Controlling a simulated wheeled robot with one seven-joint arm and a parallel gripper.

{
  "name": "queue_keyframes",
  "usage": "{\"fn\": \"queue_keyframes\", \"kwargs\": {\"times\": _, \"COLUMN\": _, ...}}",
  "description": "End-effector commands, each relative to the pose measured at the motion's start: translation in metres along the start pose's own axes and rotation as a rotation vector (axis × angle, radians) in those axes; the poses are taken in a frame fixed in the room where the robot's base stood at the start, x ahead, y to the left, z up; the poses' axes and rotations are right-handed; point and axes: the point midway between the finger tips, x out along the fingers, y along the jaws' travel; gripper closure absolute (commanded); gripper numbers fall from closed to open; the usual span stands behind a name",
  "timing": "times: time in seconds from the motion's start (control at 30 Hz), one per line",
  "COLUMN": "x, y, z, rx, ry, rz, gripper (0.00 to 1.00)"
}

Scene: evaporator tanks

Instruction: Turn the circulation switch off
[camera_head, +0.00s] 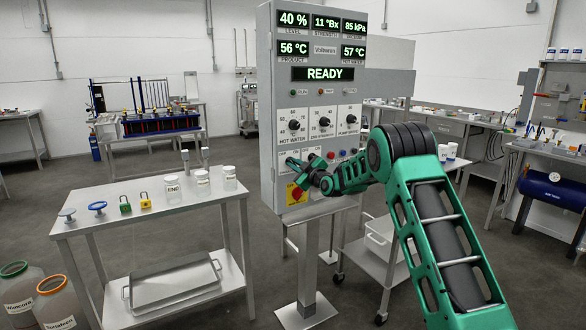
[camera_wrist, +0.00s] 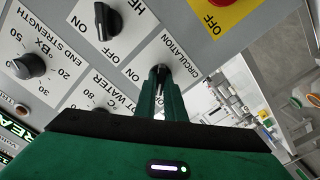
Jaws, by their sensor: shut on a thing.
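The grey control panel (camera_head: 265,120) stands on a post, with its display reading READY. In the wrist view the circulation switch (camera_wrist: 161,69) is a dark knob beside the CIRCULATION label, with an ON mark to its left. My gripper (camera_wrist: 163,82) is shut on this knob, its green fingers hiding most of it, so its exact angle is hard to tell. In the head view my gripper (camera_head: 300,170) reaches the lower left of the panel face from the right and covers the switch there.
A red button on a yellow plate (camera_head: 293,195) is just below my gripper. Another black switch (camera_wrist: 105,20) is beside the circulation switch. Dials (camera_head: 294,125) sit above. A table (camera_head: 90,225) with jars and padlocks stands left; a white cart (camera_head: 380,240) is behind my arm.

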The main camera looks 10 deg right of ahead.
Motion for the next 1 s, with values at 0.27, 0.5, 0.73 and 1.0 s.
{"fn": "queue_keyframes", "kwargs": {"times": 0.27, "x": -0.0010, "y": -0.0020, "z": 0.0044, "rx": -0.092, "ry": -0.007, "rz": -0.004, "gripper": 1.00}}
{"fn": "queue_keyframes", "kwargs": {"times": 0.5, "x": -0.0011, "y": -0.0022, "z": 0.0049, "rx": -0.114, "ry": -0.008, "rz": -0.004, "gripper": 1.00}}
{"fn": "queue_keyframes", "kwargs": {"times": 0.73, "x": -0.0011, "y": -0.0028, "z": 0.0051, "rx": -0.113, "ry": -0.008, "rz": -0.005, "gripper": 1.00}}
{"fn": "queue_keyframes", "kwargs": {"times": 1.0, "x": -0.0005, "y": -0.0024, "z": 0.0030, "rx": -0.113, "ry": -0.005, "rz": -0.004, "gripper": 0.72}}
